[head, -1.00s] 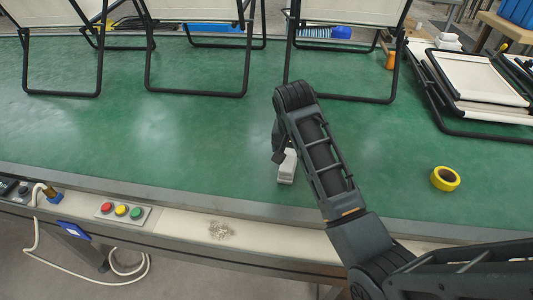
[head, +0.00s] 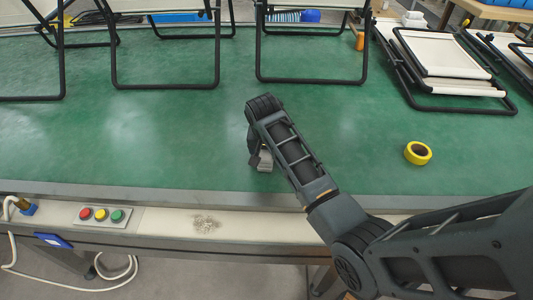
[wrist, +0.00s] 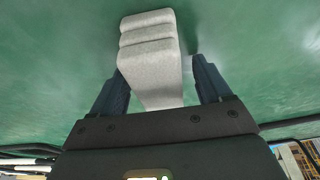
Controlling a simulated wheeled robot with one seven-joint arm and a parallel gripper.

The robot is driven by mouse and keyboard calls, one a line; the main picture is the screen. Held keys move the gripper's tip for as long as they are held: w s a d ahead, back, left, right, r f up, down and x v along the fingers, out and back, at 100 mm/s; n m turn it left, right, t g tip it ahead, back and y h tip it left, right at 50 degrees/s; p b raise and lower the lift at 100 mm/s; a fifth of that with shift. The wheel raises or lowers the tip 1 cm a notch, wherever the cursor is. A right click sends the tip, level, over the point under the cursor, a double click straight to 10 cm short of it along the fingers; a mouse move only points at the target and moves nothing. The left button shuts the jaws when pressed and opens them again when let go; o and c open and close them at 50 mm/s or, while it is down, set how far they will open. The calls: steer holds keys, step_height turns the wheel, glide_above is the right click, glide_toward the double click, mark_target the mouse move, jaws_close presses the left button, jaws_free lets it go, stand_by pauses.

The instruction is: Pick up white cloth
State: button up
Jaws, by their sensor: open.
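A small folded white cloth (head: 266,160) lies on the green table near its front edge, partly hidden by my gripper (head: 257,161). In the wrist view the cloth (wrist: 152,65) shows as a thick, light grey-white folded stack. My gripper (wrist: 160,82) is open there, with one finger on each side of the cloth's near part. The left finger is close to or against the cloth; a narrow gap shows at the right finger. The cloth rests on the green surface.
A yellow tape roll (head: 417,153) lies to the right. Folded lounger frames (head: 445,65) lie at the back right, with another white stack (head: 413,19) beyond. Black-framed loungers (head: 165,50) stand along the back. A button panel (head: 101,215) is on the front edge.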

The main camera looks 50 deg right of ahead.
steer(key=shift+f, duration=0.15)
stand_by(0.3)
steer(key=c, duration=1)
steer(key=shift+c, duration=0.2)
step_height(320, 180, up, 4)
steer(key=shift+w+f, duration=0.1)
steer(key=shift+f, duration=0.1)
steer(key=shift+s+d+r, duration=0.5)
steer(key=shift+d+r, duration=0.05)
steer(key=shift+r, duration=0.2)
steer(key=s+d+r+b, duration=0.1)
steer(key=s+d+r, duration=0.5)
steer(key=d, duration=0.2)
steer(key=shift+s+r, duration=0.15)
steer(key=shift+s, duration=0.2)
